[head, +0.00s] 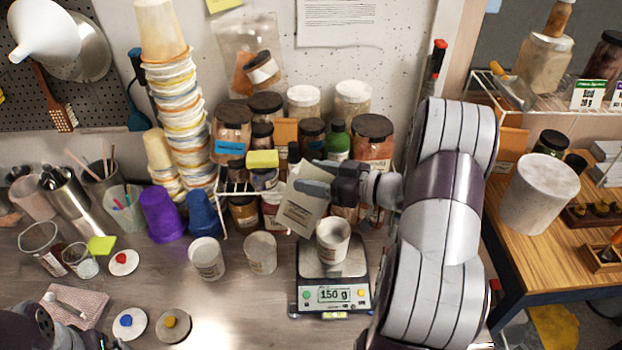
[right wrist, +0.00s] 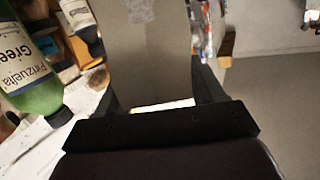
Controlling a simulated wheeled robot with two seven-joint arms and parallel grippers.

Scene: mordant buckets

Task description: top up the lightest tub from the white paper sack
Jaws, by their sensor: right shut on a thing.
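My right gripper (head: 312,180) is shut on the white paper sack (head: 298,212), which hangs tilted above and left of a white tub (head: 332,242). That tub stands upright on the scale (head: 330,292), whose display reads 150 g. Two more white tubs stand left of the scale, one nearer the middle (head: 260,253) and one further left (head: 207,259). Their contents are too small to tell. In the right wrist view the sack (right wrist: 160,55) shows as a grey-beige panel between my fingers. Part of my left arm shows at the bottom left; its fingers are unclear.
Jars on a rack (head: 232,130) crowd the back behind the sack. A tall stack of cups (head: 172,100), a purple cup (head: 160,214) and a blue cup (head: 203,212) stand left of it. Round lids (head: 172,326) lie front left. A white canister (head: 540,193) stands on the right table.

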